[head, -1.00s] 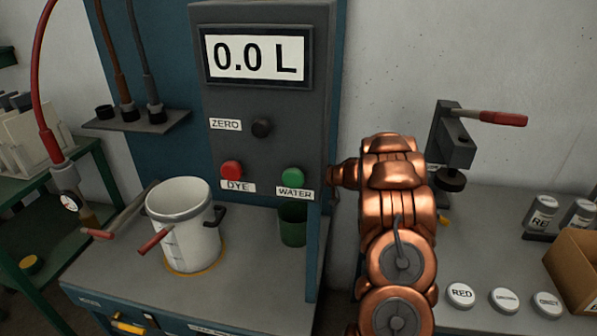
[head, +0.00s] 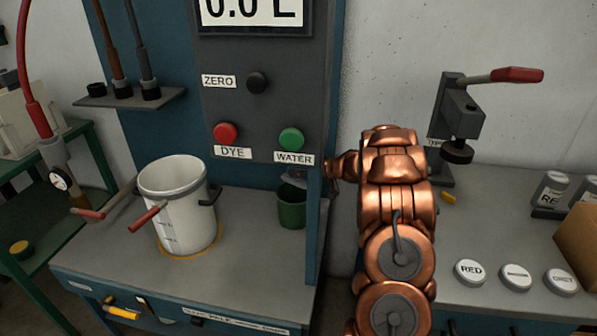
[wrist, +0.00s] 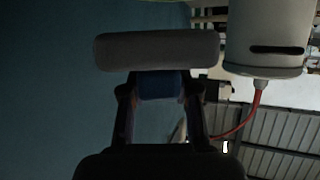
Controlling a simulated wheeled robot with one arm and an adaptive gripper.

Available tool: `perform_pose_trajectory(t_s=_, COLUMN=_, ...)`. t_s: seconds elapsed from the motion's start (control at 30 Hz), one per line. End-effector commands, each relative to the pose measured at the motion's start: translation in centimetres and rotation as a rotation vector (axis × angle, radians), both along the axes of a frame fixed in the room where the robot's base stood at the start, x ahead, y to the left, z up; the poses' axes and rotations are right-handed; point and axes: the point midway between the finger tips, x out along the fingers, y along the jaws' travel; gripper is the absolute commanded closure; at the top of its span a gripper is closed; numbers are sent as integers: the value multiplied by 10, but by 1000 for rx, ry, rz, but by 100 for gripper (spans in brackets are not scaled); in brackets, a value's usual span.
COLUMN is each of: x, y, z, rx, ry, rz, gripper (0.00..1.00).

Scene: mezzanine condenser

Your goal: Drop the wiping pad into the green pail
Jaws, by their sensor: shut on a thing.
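The green pail (head: 291,208) stands on the grey bench below the WATER button, close to the blue side panel. My gripper (wrist: 160,88) is shut on the wiping pad (wrist: 158,50), a pale grey bar with a blue part between the fingers. In the head view, the blue panel hides most of my gripper. A small grey shape shows just above the pail's rim there, but I cannot tell whether it is pad or gripper. I cannot make out the pail in the wrist view.
The blue side panel (head: 317,230) stands between my arm and the pail.

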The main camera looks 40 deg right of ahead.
Motion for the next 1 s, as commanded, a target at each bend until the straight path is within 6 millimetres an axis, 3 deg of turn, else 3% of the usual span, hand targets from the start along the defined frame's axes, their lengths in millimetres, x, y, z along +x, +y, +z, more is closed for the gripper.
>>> perform_pose_trajectory(t_s=0.17, x=0, y=0, z=1, rx=0, ry=0, rz=0, gripper=100)
perform_pose_trajectory(t_s=0.2, x=0, y=0, z=1, rx=0, ry=0, rz=0, gripper=67)
perform_pose_trajectory(t_s=0.47, x=0, y=0, z=1, rx=0, ry=0, rz=0, gripper=40)
perform_pose_trajectory(t_s=0.8, x=-2, y=-1, z=1, rx=0, ry=0, rz=0, gripper=40)
perform_pose_trajectory(t_s=1.0, x=-21, y=-8, z=9, rx=2, ry=1, rz=-3, gripper=40)
